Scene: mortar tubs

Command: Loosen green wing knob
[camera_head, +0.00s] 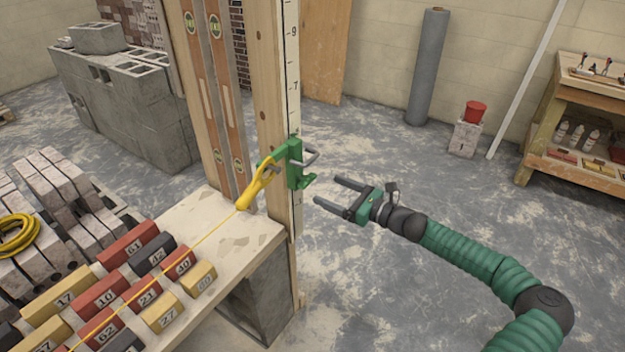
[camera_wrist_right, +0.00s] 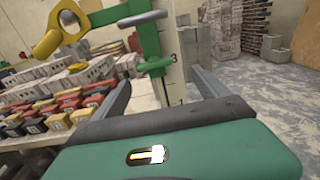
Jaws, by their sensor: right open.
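A green clamp (camera_head: 294,153) is fixed on the tall wooden post with a number scale. The green wing knob (camera_head: 304,181) sticks out low on the clamp's right side, below a grey bar (camera_head: 312,157). In the right wrist view the knob (camera_wrist_right: 155,66) shows ahead, between the finger directions, with the grey bar (camera_wrist_right: 142,18) above it. My right gripper (camera_head: 327,191) is open and empty, just right of the knob and apart from it. A yellow holder (camera_head: 257,187) with a taut yellow string hangs at the clamp's left. My left gripper is not in view.
A board (camera_head: 262,231) with several numbered red, yellow and dark blocks lies left of the post. Wooden levels (camera_head: 218,110) stand behind the clamp. Grey blocks (camera_head: 120,100) are stacked at the back left. The floor right of the post is open.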

